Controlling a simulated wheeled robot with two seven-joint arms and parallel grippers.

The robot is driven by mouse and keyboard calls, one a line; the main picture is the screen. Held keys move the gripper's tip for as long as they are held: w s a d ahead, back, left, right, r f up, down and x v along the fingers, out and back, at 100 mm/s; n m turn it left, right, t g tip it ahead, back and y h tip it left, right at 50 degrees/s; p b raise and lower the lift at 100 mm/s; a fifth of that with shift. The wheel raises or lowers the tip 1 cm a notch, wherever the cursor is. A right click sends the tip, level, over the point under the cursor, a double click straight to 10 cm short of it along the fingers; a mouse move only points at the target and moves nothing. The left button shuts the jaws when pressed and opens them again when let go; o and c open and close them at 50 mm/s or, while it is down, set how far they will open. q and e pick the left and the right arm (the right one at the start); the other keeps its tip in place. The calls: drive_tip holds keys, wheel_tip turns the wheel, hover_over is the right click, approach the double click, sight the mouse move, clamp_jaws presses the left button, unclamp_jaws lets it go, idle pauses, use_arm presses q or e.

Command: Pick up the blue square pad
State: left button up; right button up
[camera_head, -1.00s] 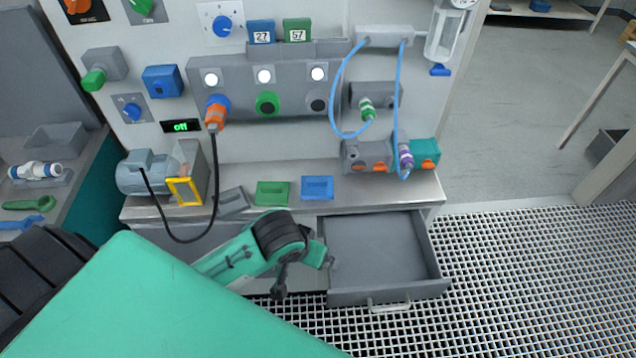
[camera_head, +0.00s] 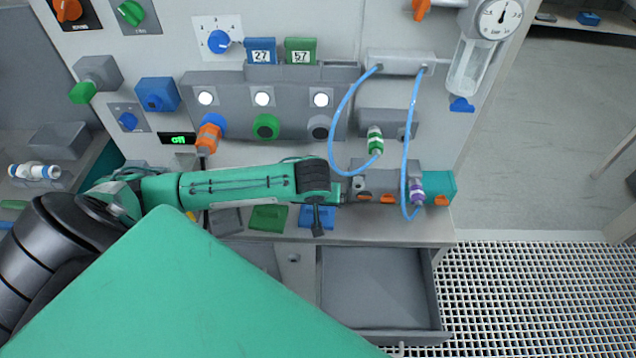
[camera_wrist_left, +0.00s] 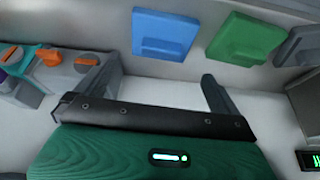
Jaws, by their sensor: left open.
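The blue square pad (camera_head: 306,217) lies on the bench top, right of a green pad (camera_head: 268,218). In the head view, my left gripper (camera_head: 319,222) is above the blue pad and covers part of it. In the left wrist view, the blue pad (camera_wrist_left: 166,34) is whole, with a raised grip block on its face, beyond the fingertips. There my left gripper (camera_wrist_left: 158,75) is open, with nothing between its fingers. The green pad (camera_wrist_left: 246,38) is to the right. My right gripper is not in view.
A grey pad (camera_head: 226,221) lies left of the green one. Blue hoses (camera_head: 406,140) hang right of my gripper, above a grey and teal valve block (camera_head: 438,187). An orange plug (camera_head: 209,134) sits in the panel. An open empty drawer (camera_head: 375,285) juts out below the bench.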

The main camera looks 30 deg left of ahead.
sight(327, 213)
use_arm(q)
drive_tip(key=x, duration=0.2)
drive_tip(key=shift+w+f, duration=0.25)
drive_tip(key=shift+a+f+p, duration=0.15)
drive_tip(key=shift+f+p, duration=0.4)
drive_tip(key=shift+f, duration=0.3)
drive_tip(key=x, duration=0.2)
drive_tip(key=shift+f+p, duration=0.3)
drive_tip(key=shift+w+a+f, duration=0.1)
drive_tip(key=shift+w+f, duration=0.05)
drive_tip(key=shift+f, duration=0.4)
drive_tip(key=c, duration=0.7)
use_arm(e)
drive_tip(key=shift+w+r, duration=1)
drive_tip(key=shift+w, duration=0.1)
